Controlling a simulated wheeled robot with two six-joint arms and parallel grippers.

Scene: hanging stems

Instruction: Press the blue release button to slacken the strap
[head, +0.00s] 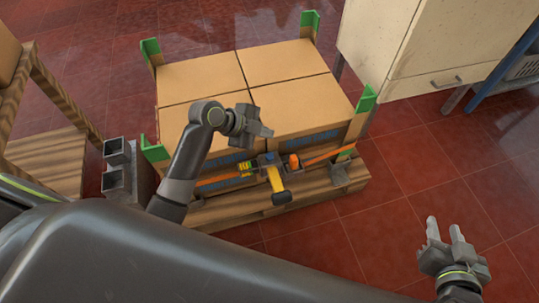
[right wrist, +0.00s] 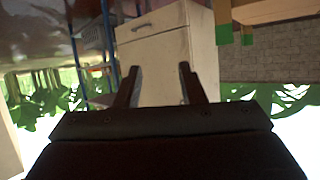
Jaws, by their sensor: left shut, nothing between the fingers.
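An orange strap (head: 317,155) runs along the front of several cardboard boxes on a wooden pallet. Its ratchet buckle has a yellow and black handle (head: 277,184) that sticks out toward me. The small blue release button (head: 269,157) shows on top of the buckle. My left gripper (head: 262,130) is shut and empty, above and slightly behind the buckle, over the boxes' front edge. It appears apart from the button. My right gripper (head: 445,229) is open and empty over the red floor at the right; its two fingers also show in the right wrist view (right wrist: 158,85).
The boxes (head: 201,77) have green corner guards (head: 367,98) at their corners. A cream cabinet (head: 435,45) stands at the back right, a wooden rack (head: 45,150) at the left. Grey metal holders (head: 117,165) stand left of the pallet. Red tiled floor (head: 400,160) is clear at the right.

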